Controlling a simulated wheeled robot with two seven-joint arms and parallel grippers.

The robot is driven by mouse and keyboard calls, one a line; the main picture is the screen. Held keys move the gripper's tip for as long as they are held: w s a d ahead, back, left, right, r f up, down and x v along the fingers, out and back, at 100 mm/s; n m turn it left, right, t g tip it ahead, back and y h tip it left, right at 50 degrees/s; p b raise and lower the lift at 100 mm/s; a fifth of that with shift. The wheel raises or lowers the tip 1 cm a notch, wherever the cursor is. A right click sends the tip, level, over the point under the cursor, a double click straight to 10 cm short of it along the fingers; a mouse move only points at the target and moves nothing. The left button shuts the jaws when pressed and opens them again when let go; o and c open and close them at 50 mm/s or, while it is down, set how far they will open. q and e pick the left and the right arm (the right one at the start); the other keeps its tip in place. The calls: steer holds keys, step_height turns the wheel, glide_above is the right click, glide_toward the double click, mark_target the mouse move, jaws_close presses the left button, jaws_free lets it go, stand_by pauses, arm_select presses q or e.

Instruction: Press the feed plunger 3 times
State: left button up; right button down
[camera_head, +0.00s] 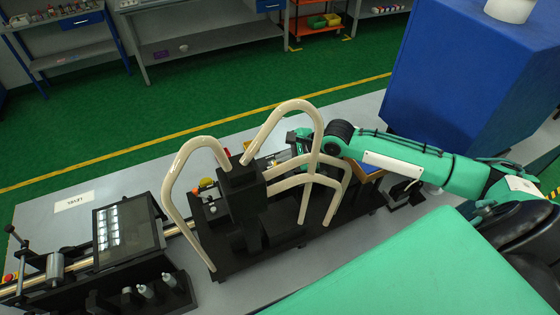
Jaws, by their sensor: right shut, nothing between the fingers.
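The black tape machine (241,190) stands on the grey table, with cream curved tubes (178,165) looping around it. A small orange-yellow knob (206,183) shows among its parts; I cannot tell whether this is the feed plunger. My right arm comes in from the right, and my right gripper (297,140) is at the machine's far right side, partly hidden behind a cream tube. It is shut and empty. Whether it touches anything cannot be told. My left gripper is not in view.
A dark panel with bright rectangles (125,230) and rollers sits on the left of the table (45,215). A white label (74,201) lies behind it. A big blue block (450,70) stands at the back right. Shelves (205,38) line the far wall beyond green floor.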

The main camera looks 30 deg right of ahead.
steer(key=shift+s+f, duration=0.1)
steer(key=shift+f, duration=0.8)
steer(key=shift+s+a+f, duration=0.1)
steer(key=shift+s+f, duration=0.1)
steer(key=shift+f, duration=0.4)
stand_by(0.7)
steer(key=shift+r, duration=0.2)
steer(key=shift+w+r, duration=0.15)
steer(key=shift+r, duration=3.9)
